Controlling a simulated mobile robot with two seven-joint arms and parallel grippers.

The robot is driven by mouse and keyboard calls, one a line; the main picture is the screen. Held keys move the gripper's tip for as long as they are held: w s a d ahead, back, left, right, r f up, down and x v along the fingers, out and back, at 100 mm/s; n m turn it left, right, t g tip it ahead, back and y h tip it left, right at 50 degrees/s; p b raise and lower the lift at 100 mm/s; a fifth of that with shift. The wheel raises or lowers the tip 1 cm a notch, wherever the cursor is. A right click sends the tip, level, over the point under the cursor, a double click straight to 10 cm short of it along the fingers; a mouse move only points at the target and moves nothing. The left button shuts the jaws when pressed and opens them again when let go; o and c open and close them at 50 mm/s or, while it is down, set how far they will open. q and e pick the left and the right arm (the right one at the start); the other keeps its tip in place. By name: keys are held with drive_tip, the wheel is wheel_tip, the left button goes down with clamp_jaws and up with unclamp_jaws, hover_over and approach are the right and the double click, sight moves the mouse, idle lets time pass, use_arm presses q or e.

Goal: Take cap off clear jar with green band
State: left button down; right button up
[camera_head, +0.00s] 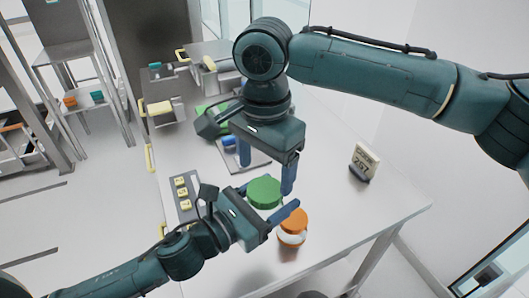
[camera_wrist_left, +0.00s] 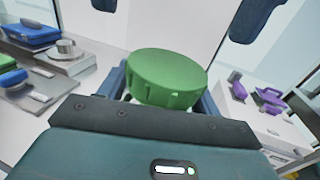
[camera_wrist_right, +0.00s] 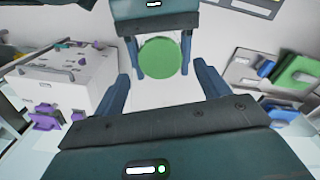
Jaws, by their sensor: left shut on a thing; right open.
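A round green cap (camera_head: 265,192) tops a jar whose body and band are hidden below it. My left gripper (camera_head: 268,203) is shut on the jar, its fingers on either side just below the cap. In the left wrist view the cap (camera_wrist_left: 166,78) stands between the fingers. My right gripper (camera_head: 266,170) is open and empty, pointing down above the cap and apart from it. In the right wrist view the green cap (camera_wrist_right: 160,57) lies beyond the open fingers (camera_wrist_right: 163,88), with the left fingers around it.
An orange-capped jar (camera_head: 293,220) stands close beside the left gripper. A sign reading 237 (camera_head: 364,163) stands at the right of the white table (camera_head: 385,205). A keypad (camera_head: 183,192) lies at left, and a tray with a blue item (camera_head: 229,141) lies behind the right gripper.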

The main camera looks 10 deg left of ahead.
sight(264, 189)
drive_tip(key=shift+f, duration=2.2)
drive_tip(key=c, duration=1)
drive_tip(key=n, duration=0.6)
drive_tip(key=shift+n, duration=0.4)
drive_tip(key=o, duration=1.1)
